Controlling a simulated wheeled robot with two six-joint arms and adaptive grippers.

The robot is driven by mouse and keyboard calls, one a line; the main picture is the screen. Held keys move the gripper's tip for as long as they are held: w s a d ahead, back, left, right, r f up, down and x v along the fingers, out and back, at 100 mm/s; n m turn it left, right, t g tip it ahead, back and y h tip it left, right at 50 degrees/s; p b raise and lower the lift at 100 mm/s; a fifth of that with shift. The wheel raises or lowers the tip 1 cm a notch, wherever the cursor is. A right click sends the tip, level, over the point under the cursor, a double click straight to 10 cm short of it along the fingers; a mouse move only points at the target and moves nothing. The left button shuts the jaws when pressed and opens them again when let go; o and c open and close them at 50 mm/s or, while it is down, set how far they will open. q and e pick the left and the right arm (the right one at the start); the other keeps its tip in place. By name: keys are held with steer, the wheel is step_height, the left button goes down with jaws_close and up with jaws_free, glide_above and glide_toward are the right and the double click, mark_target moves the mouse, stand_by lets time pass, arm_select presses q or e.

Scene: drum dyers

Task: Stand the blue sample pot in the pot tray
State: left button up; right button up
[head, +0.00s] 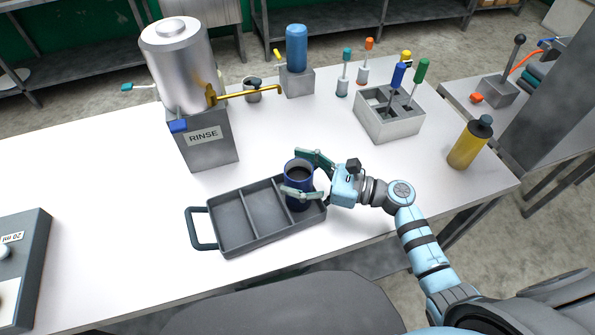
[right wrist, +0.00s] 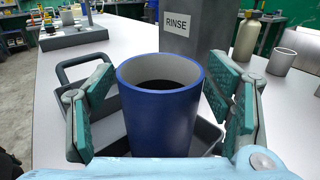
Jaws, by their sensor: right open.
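The blue sample pot (head: 298,190) stands upright in the right-hand compartment of the grey pot tray (head: 233,242), with dark contents inside. In the right wrist view the blue pot (right wrist: 160,118) fills the middle, and parts of the pot tray (right wrist: 207,132) show behind and beside it. My right gripper (head: 306,174) is around the pot from the right. It is open, with a finger on each side; in the right wrist view the fingers (right wrist: 162,115) stand apart from the pot's wall. The pot's base is hidden by the tray wall and gripper. My left gripper is not in view.
A RINSE drum (head: 205,140) with a brass tap arm (head: 245,94) stands behind the tray. A grey divided holder (head: 388,126) with coloured-handled tools and a yellow bottle (head: 469,146) stand to the right.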

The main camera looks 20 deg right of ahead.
steer(key=v, duration=1.2)
